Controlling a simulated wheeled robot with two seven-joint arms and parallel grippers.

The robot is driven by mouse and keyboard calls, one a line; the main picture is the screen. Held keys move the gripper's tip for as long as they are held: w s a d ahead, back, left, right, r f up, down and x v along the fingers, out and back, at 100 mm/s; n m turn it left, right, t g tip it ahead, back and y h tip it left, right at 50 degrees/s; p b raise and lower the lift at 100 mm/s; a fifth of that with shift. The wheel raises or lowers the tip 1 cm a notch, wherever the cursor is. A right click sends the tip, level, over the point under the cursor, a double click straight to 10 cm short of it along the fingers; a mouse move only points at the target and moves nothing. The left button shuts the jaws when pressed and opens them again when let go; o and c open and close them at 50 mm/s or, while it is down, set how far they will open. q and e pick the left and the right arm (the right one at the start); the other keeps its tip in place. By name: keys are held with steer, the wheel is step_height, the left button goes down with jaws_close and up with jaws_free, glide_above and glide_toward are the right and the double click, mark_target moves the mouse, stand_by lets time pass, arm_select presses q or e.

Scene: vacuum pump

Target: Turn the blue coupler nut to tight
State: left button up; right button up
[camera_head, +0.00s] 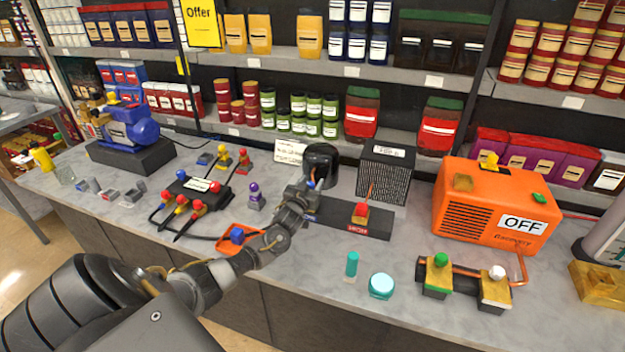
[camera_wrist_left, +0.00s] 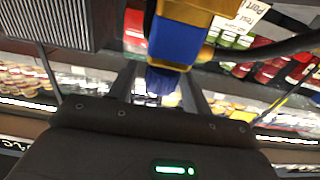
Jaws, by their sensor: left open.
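In the left wrist view, a dark blue ribbed nut (camera_wrist_left: 160,80) sits between the two fingers of my left gripper (camera_wrist_left: 166,88). The fingers stand apart on either side of it; contact is not clear. Just above it in that picture is a larger blue and gold fitting (camera_wrist_left: 182,38). In the head view, my left gripper (camera_head: 311,192) is in front of the black cylinder (camera_head: 322,160) at the middle of the bench, and mostly hides the nut there. My right gripper is not in view.
A dark base (camera_head: 345,218) with a red and gold valve (camera_head: 361,212) stands right of the gripper. An orange machine marked OFF (camera_head: 495,207) is farther right. A black manifold with hoses (camera_head: 192,190) and a purple-capped part (camera_head: 255,196) are left. A teal jar (camera_head: 381,286) stands in front.

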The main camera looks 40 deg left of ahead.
arm_select(q)
steer(key=shift+w+a, duration=0.2)
steer(key=shift+w, duration=0.55)
steer(key=c, duration=1)
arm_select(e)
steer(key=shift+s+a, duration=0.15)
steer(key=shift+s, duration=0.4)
arm_select(q)
steer(key=shift+s, duration=0.1)
